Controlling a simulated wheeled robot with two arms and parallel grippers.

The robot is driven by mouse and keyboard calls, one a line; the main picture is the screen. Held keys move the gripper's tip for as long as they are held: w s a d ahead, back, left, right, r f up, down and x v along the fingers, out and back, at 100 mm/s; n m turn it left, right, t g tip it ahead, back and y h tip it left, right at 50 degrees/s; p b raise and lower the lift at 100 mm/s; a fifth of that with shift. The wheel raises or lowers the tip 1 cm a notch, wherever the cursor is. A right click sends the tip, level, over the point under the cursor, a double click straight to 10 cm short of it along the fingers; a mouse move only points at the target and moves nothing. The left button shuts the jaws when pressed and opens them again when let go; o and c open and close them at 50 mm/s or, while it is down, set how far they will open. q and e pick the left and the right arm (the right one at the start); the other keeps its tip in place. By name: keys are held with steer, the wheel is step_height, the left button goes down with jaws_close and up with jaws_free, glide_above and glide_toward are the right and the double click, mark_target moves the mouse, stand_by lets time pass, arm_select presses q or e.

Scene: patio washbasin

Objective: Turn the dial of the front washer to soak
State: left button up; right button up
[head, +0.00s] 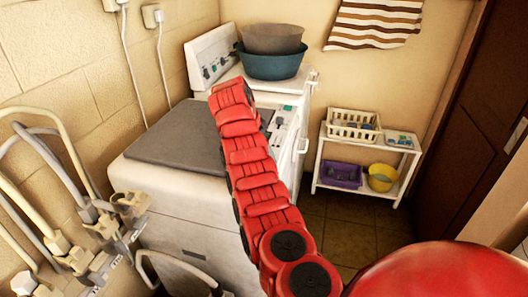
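The front washer (165,185) is a white machine with a dark grey top (172,133), at left centre in the head view. A narrow strip with small dark and green controls (284,122) shows at its right side, partly behind my red arm. I cannot make out which control is the dial or where it points. My red segmented arm rises from the bottom centre and crosses in front of the washer. No gripper fingers are visible on it, and I cannot tell whether it touches the machine. No other gripper shows.
A second white machine with a raised control panel (212,60) stands behind, bearing a teal basin (272,67) and a grey basin (272,38). Hoses and taps (75,230) crowd the lower left. A white shelf (352,143) stands at right. Tiled floor (352,215) lies open before it.

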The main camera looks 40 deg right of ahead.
steer(key=shift+r, duration=0.1)
steer(key=shift+a+r, duration=0.2)
steer(key=shift+r, duration=0.15)
steer(key=p+v, duration=0.4)
steer(key=v, duration=1.2)
steer(key=shift+r+p, duration=0.2)
steer(key=shift+p, duration=0.2)
steer(key=shift+a, duration=0.1)
